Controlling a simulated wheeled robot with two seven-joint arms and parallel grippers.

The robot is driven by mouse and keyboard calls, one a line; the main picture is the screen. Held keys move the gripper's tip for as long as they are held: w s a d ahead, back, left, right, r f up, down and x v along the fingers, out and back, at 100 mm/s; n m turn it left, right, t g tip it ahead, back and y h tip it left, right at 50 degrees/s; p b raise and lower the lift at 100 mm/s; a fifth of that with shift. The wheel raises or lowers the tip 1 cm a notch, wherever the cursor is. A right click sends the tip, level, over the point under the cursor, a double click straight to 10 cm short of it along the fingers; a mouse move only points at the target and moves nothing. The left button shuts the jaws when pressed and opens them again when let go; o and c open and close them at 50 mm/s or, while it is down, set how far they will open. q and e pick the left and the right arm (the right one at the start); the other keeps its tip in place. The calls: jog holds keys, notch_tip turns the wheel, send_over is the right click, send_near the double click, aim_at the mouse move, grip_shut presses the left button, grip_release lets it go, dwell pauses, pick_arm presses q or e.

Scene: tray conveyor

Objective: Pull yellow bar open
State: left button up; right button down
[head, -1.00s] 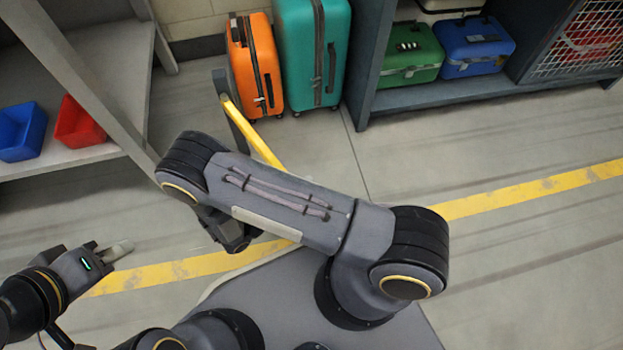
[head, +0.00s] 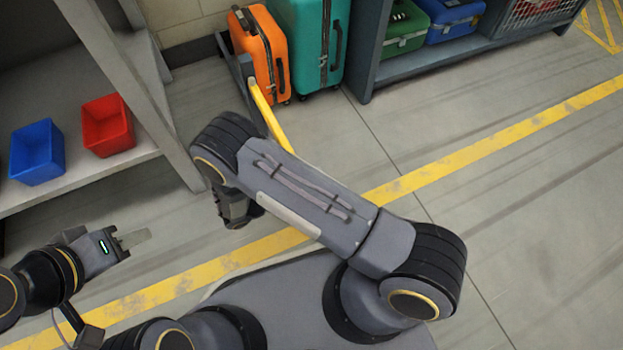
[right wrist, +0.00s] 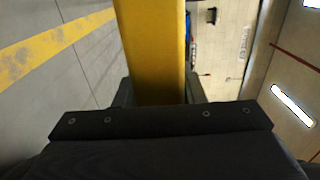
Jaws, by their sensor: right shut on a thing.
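The yellow bar (head: 270,115) slants from a dark grey post (head: 238,68) in front of the orange suitcase down towards my right arm in the head view. Its near end is hidden behind my right forearm. In the right wrist view the yellow bar (right wrist: 152,45) runs between the fingers of my right gripper (right wrist: 158,92), which is shut on it. My right gripper's fingers are hidden by the arm in the head view. My left gripper (head: 132,240) is at the lower left, away from the bar, with nothing visible in it. Its finger gap is unclear.
An orange suitcase (head: 258,52) and a teal suitcase (head: 312,40) stand behind the bar. A left shelf holds a blue bin (head: 37,152) and a red bin (head: 108,125). A dark rack (head: 450,55) with cases stands at the back right. Floor on the right is clear.

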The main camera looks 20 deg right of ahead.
jog(key=c, duration=0.9)
grip_release()
jog(key=a, duration=0.2)
jog(key=a+p, duration=0.1)
jog(key=a, duration=0.4)
jog(key=shift+s+a+p, duration=0.35)
jog(key=shift+s, duration=0.05)
